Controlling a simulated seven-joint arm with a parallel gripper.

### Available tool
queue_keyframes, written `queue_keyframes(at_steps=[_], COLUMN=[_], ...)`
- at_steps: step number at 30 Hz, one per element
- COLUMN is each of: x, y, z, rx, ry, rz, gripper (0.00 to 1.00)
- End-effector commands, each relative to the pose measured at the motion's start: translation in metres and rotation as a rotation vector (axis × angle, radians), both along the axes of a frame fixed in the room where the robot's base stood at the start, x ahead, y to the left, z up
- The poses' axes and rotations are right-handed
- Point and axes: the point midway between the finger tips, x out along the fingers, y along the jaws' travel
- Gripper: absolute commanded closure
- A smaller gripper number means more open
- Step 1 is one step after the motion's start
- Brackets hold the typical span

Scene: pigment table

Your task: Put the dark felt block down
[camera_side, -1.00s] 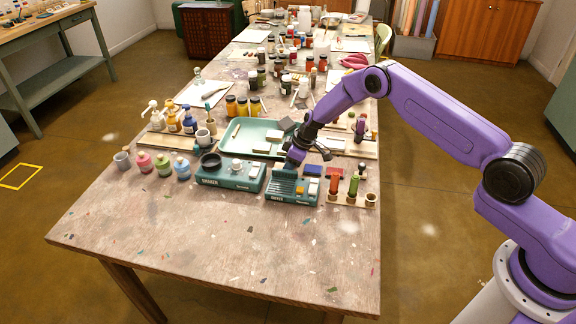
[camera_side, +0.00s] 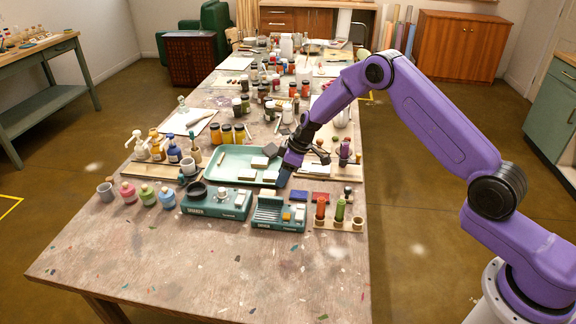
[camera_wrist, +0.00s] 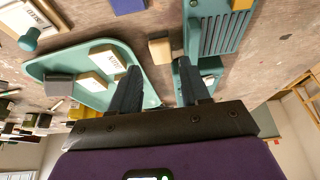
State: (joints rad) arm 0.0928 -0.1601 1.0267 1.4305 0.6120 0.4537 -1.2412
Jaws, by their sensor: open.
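My gripper (camera_side: 282,181) is low between the tray and the ribbed teal stand. In the wrist view my gripper (camera_wrist: 158,66) has its fingers spread with nothing held between them. A small tan block (camera_wrist: 160,50) lies beyond the fingertips.
Pale labelled blocks (camera_wrist: 107,60) lie in the tray. The ribbed stand (camera_wrist: 218,28) is close to the right finger. A teal box (camera_side: 215,206) and stamps with red and green handles (camera_side: 339,211) stand nearby. The table's front (camera_side: 180,255) is mostly clear.

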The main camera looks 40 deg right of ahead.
Motion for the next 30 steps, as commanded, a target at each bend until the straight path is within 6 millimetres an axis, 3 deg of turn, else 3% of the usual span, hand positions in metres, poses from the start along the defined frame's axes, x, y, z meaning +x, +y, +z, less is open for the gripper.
queue_keyframes(at_steps=[6,16,20,25,30], x=[-0.007,-0.01,-0.016,-0.05,-0.109], y=[-0.007,-0.01,-0.001,0.033,0.067], z=[0.026,0.033,0.041,0.072,0.11], rx=[0.0,0.001,0.002,0.007,-0.002], ry=[-0.002,0.001,0.008,0.046,0.106], rz=[0.001,0.0,0.013,0.063,0.122], gripper=[0.54,0.54,0.54,0.54,0.54])
